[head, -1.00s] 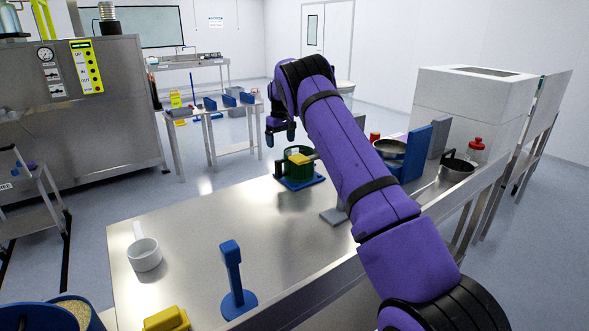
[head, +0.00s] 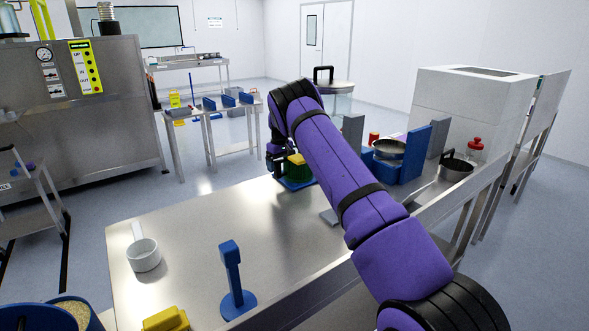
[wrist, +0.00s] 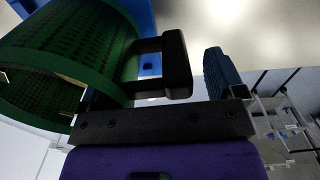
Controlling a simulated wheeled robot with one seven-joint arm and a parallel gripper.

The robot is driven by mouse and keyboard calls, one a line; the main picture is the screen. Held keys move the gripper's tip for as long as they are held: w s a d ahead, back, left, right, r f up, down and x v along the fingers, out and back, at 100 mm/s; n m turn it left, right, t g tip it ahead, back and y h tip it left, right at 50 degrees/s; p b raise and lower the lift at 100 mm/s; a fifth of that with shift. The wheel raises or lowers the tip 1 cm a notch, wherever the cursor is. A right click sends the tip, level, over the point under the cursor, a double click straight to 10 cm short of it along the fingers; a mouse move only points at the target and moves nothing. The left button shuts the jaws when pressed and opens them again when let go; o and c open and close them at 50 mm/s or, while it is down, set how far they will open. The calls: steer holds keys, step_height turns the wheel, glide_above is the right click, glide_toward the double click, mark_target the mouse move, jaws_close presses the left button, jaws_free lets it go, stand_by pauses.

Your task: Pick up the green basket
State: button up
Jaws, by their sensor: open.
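The green basket (head: 291,170) stands on a blue base (head: 300,185) at the far end of the steel table, partly hidden by my arm. A yellow piece (head: 296,158) shows at its top. In the wrist view the mesh basket (wrist: 75,60) fills the upper left, and a black loop handle (wrist: 178,65) sticks out from its side. My gripper (head: 275,160) is at the basket's left side. In the wrist view one ribbed finger (wrist: 220,75) is right of the handle, with a gap between. The other finger is not clearly visible. The gripper is open, with the handle in front of its black body.
A white cup (head: 143,254), a blue stand (head: 233,280) and a yellow block (head: 166,320) are at the near left. A blue holder with a pan (head: 389,149) and a steel pot (head: 456,168) stand at right. The table's middle is clear.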

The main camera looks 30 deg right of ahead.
steer(key=shift+f, duration=0.15)
steer(key=shift+c, duration=0.4)
steer(key=c, duration=1.1)
